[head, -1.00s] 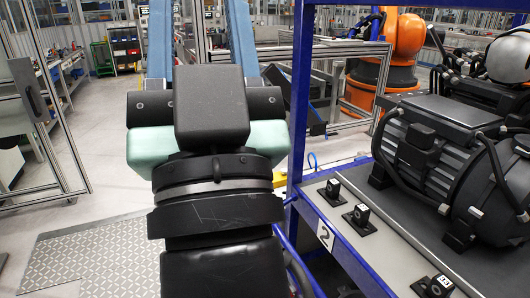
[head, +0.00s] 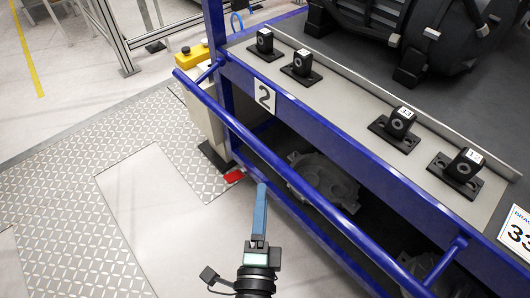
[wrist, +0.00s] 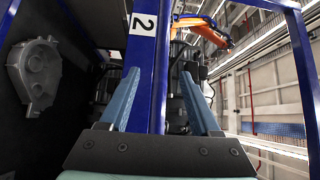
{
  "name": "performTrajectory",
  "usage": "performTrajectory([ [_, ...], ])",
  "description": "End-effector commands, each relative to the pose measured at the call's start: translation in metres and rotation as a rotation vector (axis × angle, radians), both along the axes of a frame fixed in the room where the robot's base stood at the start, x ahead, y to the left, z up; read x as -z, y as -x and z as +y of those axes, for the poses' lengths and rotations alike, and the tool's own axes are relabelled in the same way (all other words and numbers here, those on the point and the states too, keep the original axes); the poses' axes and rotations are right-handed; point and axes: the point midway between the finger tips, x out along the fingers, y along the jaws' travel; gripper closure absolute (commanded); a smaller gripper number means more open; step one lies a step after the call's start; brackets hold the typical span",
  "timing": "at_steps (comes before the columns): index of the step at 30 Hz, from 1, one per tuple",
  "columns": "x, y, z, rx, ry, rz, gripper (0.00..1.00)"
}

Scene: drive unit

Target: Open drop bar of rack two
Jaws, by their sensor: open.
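Rack two shows as a blue frame with a white "2" plate (head: 263,95) on its front beam; the plate also shows in the wrist view (wrist: 143,24). A long round blue bar (head: 262,150) runs diagonally along the rack's front, held out on short brackets. I take it for the drop bar. My gripper (head: 259,190) is low in front of the rack, its blue fingers seen edge-on near the bar's lower side. In the wrist view my gripper (wrist: 159,75) is open and empty, with a blue beam beyond the gap. Contact with the bar cannot be told.
Several black mounts (head: 398,122) stand on the rack's ledge, with a dark motor (head: 400,30) behind. A grey casting (head: 322,180) lies on the lower shelf. A small red part (head: 234,176) is near my fingertips. A yellow box (head: 191,56) stands beyond. Floor at left is clear.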

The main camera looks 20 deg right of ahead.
Motion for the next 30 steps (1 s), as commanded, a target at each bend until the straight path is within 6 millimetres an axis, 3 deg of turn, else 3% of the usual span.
performTrajectory([
  [18, -0.006, -0.096, -0.043, -0.002, 0.003, -0.005, 0.36],
  [30, -0.007, -0.110, -0.050, -0.003, 0.003, -0.004, 0.36],
])
